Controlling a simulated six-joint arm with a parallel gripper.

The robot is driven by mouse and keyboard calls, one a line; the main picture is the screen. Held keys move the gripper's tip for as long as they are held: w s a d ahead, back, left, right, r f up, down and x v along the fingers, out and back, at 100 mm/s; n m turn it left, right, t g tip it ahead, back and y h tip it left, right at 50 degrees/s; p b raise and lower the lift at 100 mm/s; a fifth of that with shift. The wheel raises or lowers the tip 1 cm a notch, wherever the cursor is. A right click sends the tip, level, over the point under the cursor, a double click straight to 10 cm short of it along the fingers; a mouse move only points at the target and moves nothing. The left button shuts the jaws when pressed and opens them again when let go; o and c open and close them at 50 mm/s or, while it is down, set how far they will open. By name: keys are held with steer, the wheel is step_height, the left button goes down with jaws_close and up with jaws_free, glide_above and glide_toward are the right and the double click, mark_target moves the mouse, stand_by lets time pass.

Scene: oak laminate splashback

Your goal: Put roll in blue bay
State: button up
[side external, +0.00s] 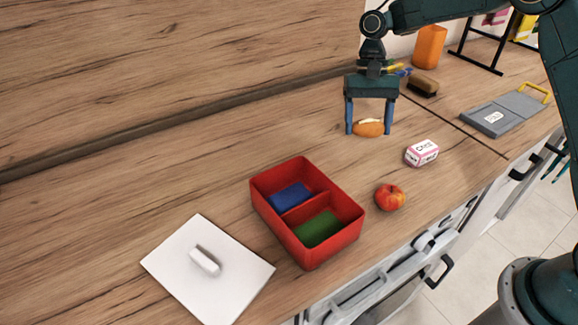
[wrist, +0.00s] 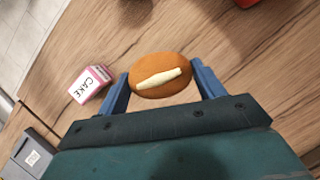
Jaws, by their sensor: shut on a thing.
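The roll (side external: 369,129) is a brown oval with a pale strip on top. My gripper (side external: 369,130) is shut on it, a blue finger at each side. In the wrist view the roll (wrist: 160,76) sits between the fingertips of my gripper (wrist: 160,80). I cannot tell for sure whether the roll is clear of the counter. The red box (side external: 336,251) stands on the counter to the left and nearer the camera. It has two bays: the blue bay (side external: 290,196) at the back and a green bay (side external: 317,229) at the front. Both look empty.
A red apple (side external: 390,197) lies right of the box. A pink and white cake box (side external: 421,153) stands near my gripper. A white lid with a handle (side external: 180,262) lies left of the box. A brush (side external: 423,86) and a grey case (side external: 492,119) are at the right.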

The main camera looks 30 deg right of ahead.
mark_target(364, 135)
steer(key=shift+s+d+f+n+h, duration=0.15)
steer(key=shift+d+f+n+h, duration=0.15)
steer(key=shift+f+n, duration=0.45)
steer(key=shift+s+d+f+n+h, duration=0.1)
steer(key=shift+d+f+n+h, duration=0.1)
steer(key=shift+d+f+n, duration=0.4)
steer(key=shift+s+d+f+n+g+h, duration=0.1)
steer(key=shift+s+d+f+n+h, duration=0.1)
steer(key=shift+f+n, duration=0.3)
steer(key=shift+s+d+f+n+g+h, duration=0.1)
steer(key=shift+d+f+n+h, duration=0.15)
steer(key=shift+n, duration=0.4)
steer(key=shift+s+d+f+n+g+h, duration=0.1)
steer(key=shift+s+f+n+h, duration=0.05)
steer(key=shift+f+n, duration=0.4)
steer(key=shift+r, duration=0.1)
steer(key=shift+a, duration=0.15)
